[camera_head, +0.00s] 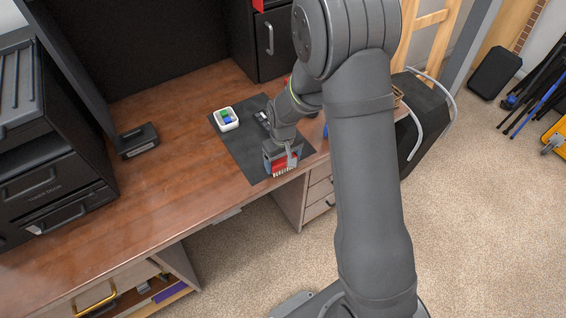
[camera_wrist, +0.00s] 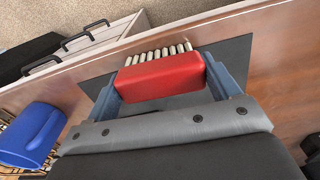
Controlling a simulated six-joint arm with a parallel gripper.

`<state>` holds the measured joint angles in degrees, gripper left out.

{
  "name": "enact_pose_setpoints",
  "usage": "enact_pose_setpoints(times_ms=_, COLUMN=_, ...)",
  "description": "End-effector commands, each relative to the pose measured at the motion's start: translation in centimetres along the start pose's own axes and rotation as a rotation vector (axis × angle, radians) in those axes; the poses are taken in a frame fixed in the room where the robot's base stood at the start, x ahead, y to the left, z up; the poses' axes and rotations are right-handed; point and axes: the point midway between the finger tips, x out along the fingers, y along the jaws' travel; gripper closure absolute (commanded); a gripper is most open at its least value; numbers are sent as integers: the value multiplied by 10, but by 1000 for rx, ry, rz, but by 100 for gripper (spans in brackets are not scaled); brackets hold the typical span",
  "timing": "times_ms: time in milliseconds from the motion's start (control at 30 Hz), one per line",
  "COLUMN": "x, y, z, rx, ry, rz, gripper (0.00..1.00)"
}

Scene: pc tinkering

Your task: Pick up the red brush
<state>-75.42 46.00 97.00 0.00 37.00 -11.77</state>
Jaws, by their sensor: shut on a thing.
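The red brush (camera_wrist: 160,78) has a red block body and a row of pale bristles. In the wrist view it sits between the two blue-grey fingers of my gripper (camera_wrist: 165,80), which are shut on its two ends. The bristles point away from the gripper. In the head view the red brush (camera_head: 284,165) shows at the end of my gripper (camera_head: 283,160), over the front edge of the dark mat (camera_head: 240,152). I cannot tell whether the brush touches the mat.
A white tray (camera_head: 218,124) with green and blue items stands on the mat's back left. A black box (camera_head: 138,141) and dark drawer units (camera_head: 45,170) stand to the left. A blue object (camera_wrist: 35,128) shows at the wrist view's left. The wooden desk (camera_head: 170,185) is clear at front left.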

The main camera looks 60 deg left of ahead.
Motion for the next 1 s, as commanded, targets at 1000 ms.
enact_pose_setpoints(times_ms=1000, x=-100, y=71, z=71, rx=3, ry=1, rz=0, gripper=42)
